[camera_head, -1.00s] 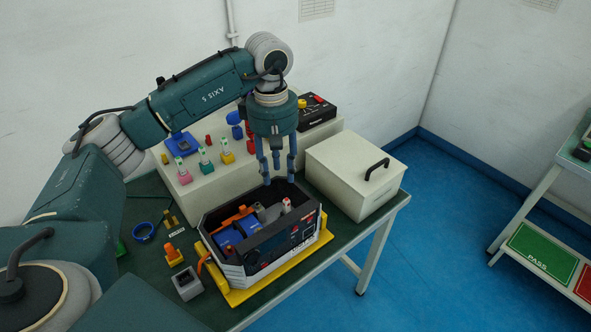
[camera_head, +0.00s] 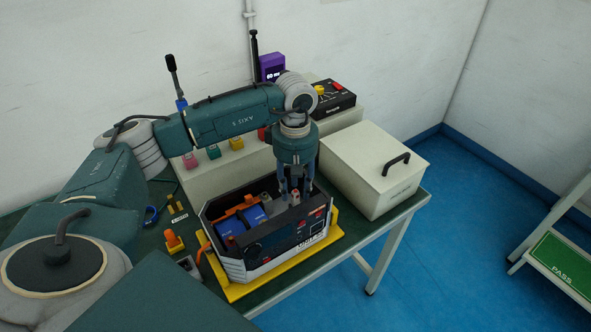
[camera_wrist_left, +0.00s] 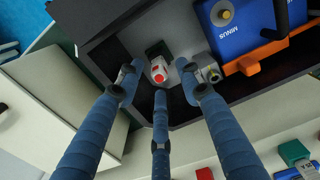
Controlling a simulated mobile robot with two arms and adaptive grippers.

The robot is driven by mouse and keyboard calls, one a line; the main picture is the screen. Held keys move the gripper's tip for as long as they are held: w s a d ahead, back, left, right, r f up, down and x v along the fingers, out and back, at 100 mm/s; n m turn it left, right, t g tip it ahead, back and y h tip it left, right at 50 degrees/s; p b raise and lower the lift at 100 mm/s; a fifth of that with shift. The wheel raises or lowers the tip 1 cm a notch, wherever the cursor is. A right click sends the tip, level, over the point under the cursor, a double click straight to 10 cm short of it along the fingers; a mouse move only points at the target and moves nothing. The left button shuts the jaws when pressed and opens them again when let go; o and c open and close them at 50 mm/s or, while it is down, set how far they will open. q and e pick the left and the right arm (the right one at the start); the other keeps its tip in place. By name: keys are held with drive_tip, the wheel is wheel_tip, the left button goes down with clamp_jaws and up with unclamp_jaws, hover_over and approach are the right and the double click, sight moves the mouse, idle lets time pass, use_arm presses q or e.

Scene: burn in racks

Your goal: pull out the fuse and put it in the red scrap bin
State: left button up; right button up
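The fuse (camera_head: 295,197), a small white piece with red on its end, stands inside the open black case (camera_head: 280,239). It shows more clearly in the left wrist view (camera_wrist_left: 158,70). My left gripper (camera_head: 296,193) points down into the case's back right part. Its three blue fingers are spread around the fuse, and gaps show between the fingertips and the fuse in the left wrist view (camera_wrist_left: 162,85). My right gripper is not in view. No red scrap bin is in view.
Blue blocks (camera_head: 239,220) and an orange handle sit in the case's left part. The case rests on a yellow tray (camera_head: 290,268). A cream lidded box (camera_head: 371,160) stands close on the right. A cream console (camera_head: 215,177) stands behind. A green PASS panel (camera_head: 560,259) is far right.

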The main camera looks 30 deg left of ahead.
sight(296, 201)
use_arm(q)
drive_tip(key=shift+f, duration=1.4)
drive_tip(key=shift+c, duration=0.5)
clamp_jaws()
